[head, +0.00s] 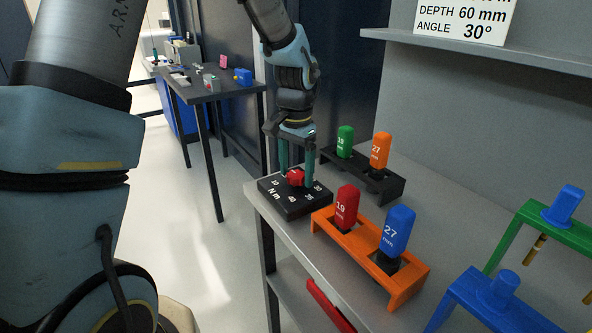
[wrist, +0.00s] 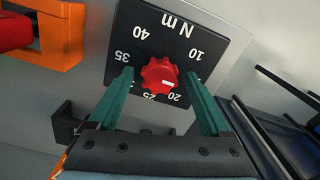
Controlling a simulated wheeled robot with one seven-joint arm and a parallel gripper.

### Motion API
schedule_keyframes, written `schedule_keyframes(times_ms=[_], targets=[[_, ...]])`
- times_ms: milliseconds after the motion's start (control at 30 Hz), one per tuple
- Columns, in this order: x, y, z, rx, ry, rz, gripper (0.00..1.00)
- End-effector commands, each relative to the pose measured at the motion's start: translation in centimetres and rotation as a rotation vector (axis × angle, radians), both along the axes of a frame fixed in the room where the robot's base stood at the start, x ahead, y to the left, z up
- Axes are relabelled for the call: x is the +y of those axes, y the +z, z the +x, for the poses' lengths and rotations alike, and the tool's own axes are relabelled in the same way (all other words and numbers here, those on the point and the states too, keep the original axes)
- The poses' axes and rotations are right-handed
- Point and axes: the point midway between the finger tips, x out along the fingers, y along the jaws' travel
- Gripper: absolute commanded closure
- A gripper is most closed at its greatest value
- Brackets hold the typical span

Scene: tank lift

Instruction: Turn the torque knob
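The red torque knob (wrist: 159,75) sits in the middle of a black dial box (head: 290,205) marked "Nm" at the near left corner of the grey bench. It also shows in the head view (head: 295,177). In the wrist view, a small white mark lies on the knob's right side, pointing roughly to the right between the 10 and the 20. My gripper (wrist: 159,74) points down over the box, one teal finger on each side of the knob. Gaps show between knob and both fingers, so it is open and empty. The fingers hide some numbers.
An orange rack (head: 402,285) with red 19 and blue 27 sockets stands close to the right of the dial box. A black rack (head: 390,190) with green and orange sockets stands behind. Blue and green stands are further right. A shelf (head: 480,52) overhangs the bench.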

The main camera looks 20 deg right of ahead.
Motion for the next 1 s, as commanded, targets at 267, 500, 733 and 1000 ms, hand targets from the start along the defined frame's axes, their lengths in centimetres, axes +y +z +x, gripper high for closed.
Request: schedule_keyframes(times_ms=[267,500,733,1000], targets=[[0.0,0.2,0.0,0.0,0.0,0.001,0.17],[-0.1,3.6,0.1,-0.005,0.001,-0.003,0.17],[0.0,8.0,0.1,-0.004,0.0,-0.003,0.17],[0.0,10.6,0.0,0.0,0.001,0.0,0.17]])
